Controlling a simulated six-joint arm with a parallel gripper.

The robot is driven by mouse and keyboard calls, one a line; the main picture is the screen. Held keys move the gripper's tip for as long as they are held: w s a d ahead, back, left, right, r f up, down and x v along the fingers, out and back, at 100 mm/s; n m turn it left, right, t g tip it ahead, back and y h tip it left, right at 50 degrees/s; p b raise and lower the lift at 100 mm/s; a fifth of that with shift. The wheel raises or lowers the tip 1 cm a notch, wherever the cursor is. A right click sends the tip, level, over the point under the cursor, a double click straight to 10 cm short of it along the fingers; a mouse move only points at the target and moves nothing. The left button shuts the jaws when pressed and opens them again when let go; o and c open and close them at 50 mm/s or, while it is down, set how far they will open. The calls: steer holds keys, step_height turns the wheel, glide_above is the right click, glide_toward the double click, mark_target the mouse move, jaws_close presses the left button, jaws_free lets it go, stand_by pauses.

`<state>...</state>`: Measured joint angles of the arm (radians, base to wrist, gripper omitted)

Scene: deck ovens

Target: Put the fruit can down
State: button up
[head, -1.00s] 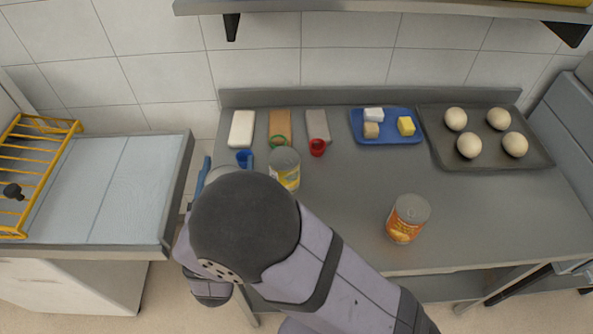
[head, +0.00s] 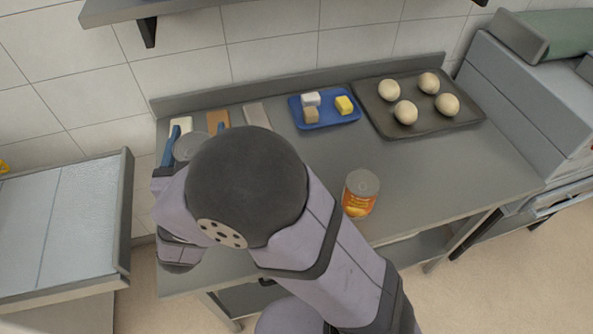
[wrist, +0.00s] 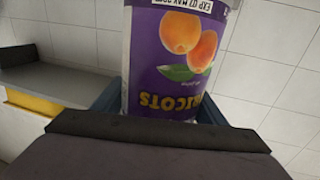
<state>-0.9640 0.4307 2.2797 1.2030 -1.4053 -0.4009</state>
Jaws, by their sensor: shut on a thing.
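The fruit can is held in my gripper (wrist: 158,112). In the wrist view the can (wrist: 170,55) has a purple label with orange apricots and lettering that appears upside down in the picture. Its grey round top (head: 190,147) shows in the head view beside a blue finger, at the left end of the steel table (head: 430,165). My gripper is shut on it, with blue fingers on both sides. My arm hides the rest of the can in the head view, and I cannot tell its height over the table.
An orange-labelled can (head: 361,194) stands near the table's front edge. A blue tray (head: 327,118) with small blocks and a dark tray (head: 440,118) with dough balls sit behind. White, brown and grey slabs (head: 257,114) lie at the back left. The table's right front is clear.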

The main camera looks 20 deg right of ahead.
steer(key=w+d+m+g+h+b, duration=0.1)
steer(key=w+d+m+g+h, duration=0.2)
steer(key=d, duration=0.9)
steer(key=w+d+m+g+h+b, duration=0.15)
steer(key=w+d+m+h, duration=0.35)
steer(key=d, duration=0.8)
step_height(320, 180, down, 15)
steer(key=n+p, duration=0.1)
steer(key=p, duration=0.1)
steer(key=shift+s+d+r+n+h, duration=0.15)
steer(key=shift+s+d+n+h, duration=0.15)
steer(key=shift+h, duration=0.1)
steer(key=o, duration=1.6)
steer(key=shift+f, duration=0.25)
steer(key=shift+r, duration=0.1)
